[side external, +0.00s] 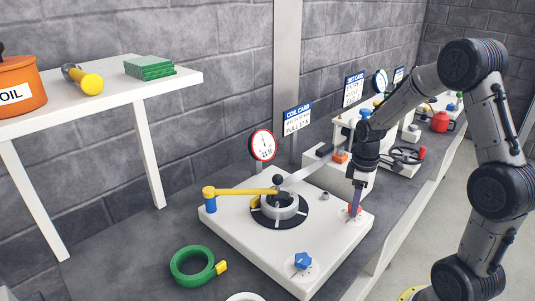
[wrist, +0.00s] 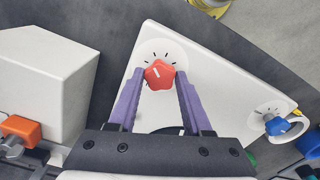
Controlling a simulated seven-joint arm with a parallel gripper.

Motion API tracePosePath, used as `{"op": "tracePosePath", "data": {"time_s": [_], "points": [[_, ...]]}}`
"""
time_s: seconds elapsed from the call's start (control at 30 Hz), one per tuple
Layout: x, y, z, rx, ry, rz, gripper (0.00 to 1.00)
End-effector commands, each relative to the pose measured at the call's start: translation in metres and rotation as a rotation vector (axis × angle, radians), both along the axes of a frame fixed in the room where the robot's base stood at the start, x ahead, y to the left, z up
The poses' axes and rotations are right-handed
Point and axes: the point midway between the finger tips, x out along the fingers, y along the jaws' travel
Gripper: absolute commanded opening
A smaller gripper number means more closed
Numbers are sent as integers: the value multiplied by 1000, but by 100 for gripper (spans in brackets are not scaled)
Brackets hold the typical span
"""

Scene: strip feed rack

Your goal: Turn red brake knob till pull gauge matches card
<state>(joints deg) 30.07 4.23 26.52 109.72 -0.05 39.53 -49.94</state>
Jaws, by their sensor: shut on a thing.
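The red brake knob (wrist: 159,75) sits on a dial with tick marks at one corner of the white base plate (side external: 235,228). My gripper (side external: 355,207) points down at it, its purple fingers on either side of the knob, shut on it. In the wrist view the knob's white pointer line is visible between the fingertips. The round pull gauge (side external: 262,145) has a red rim, a dark needle and a small percent figure below, too small to read surely. The coil card (side external: 296,120) beside it has a blue header and a line starting "PULL", its number unclear.
A blue knob (side external: 302,261) sits on the plate's front corner. A yellow arm (side external: 240,191) on a blue post reaches to the central ring (side external: 280,207). A green tape roll (side external: 192,266) lies left of the plate. A white block (wrist: 45,85) stands nearby.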

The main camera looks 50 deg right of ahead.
Motion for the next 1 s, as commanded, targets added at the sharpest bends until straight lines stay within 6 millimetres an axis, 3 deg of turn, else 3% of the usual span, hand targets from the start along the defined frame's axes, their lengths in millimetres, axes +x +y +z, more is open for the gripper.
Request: {"op": "tracePosePath", "data": {"time_s": [1.0], "points": [[0,1,0,0,-1,-51,5]]}}
